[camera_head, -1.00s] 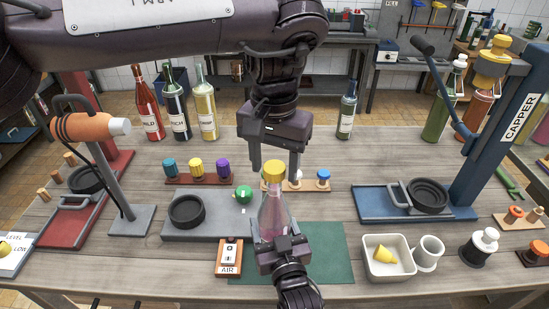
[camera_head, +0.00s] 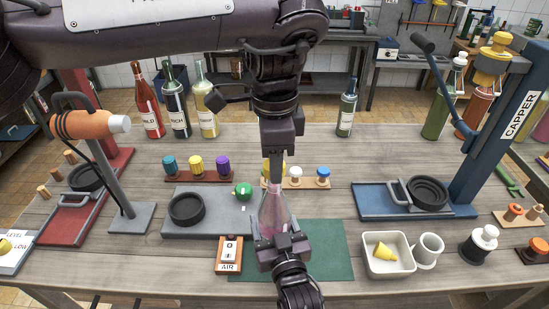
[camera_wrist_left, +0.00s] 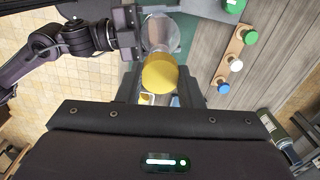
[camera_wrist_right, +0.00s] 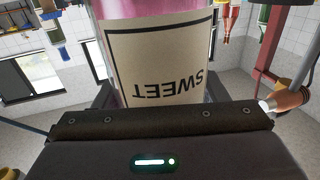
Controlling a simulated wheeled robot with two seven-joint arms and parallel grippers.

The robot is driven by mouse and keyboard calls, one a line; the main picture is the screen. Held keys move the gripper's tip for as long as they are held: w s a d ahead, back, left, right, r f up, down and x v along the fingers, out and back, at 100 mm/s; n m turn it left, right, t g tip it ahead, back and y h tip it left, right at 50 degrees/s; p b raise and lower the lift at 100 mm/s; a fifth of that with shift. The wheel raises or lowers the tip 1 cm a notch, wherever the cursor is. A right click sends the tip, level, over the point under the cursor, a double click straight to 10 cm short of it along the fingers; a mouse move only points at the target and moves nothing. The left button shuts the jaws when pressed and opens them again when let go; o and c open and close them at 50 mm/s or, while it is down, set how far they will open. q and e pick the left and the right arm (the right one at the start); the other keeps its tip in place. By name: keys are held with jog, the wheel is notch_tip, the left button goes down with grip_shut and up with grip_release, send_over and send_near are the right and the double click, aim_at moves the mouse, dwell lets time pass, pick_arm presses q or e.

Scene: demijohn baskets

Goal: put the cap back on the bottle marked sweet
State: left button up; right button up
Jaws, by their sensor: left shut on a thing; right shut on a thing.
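The bottle marked sweet (camera_head: 272,212) is clear with pink liquid and stands upright at the table's front middle. Its SWEET label (camera_wrist_right: 158,65) fills the right wrist view, upside down. My right gripper (camera_head: 281,241) is shut on the bottle's lower body from the front. A yellow cap (camera_wrist_left: 160,76) is at the bottle's top, between the fingers of my left gripper (camera_head: 275,168), which is shut on it from above. One finger hides part of the cap in the head view. I cannot tell whether the cap is fully seated.
A green stopper (camera_head: 243,190) lies on a grey base with a black ring (camera_head: 187,209) to the left. An AIR switch box (camera_head: 229,254) is close left of the bottle. Racks of caps (camera_head: 198,179) stand behind. A white tray (camera_head: 388,270) and the blue capper (camera_head: 485,150) are right.

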pick_arm(q)
jog(key=m, duration=0.6)
jog(key=shift+m, duration=0.4)
jog(key=m, duration=1.2)
jog(key=shift+m, duration=0.4)
jog(key=m, duration=1.2)
jog(key=o, duration=1.1)
jog(key=shift+f, duration=0.1)
jog(key=shift+o, duration=0.2)
